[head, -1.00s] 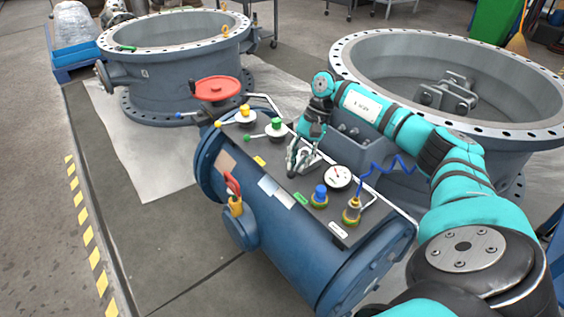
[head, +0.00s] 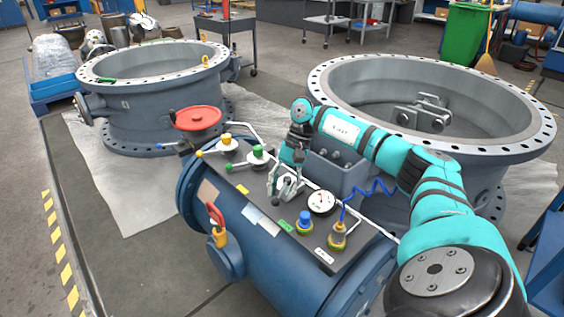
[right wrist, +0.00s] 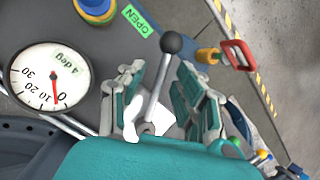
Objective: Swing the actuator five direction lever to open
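In the right wrist view a grey lever with a black ball knob (right wrist: 171,43) stands up from the dark panel. My right gripper (right wrist: 165,92) is open, with one finger on each side of the lever and visible gaps beside the shaft. A green OPEN label (right wrist: 139,20) lies beyond the fingers. A round gauge (right wrist: 49,78) reads about 4 deg. In the head view my right gripper (head: 285,187) is low over the blue actuator's panel, beside the gauge (head: 321,202), and largely hides the lever. My left gripper is not in view.
On the panel are a yellow-capped lever (head: 227,142), a green-capped lever (head: 257,153), a blue knob (head: 305,219) and a brass fitting with a coiled blue hose (head: 338,235). A red handwheel (head: 196,119) is at the far end. Large flanged valve bodies (head: 430,110) stand behind.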

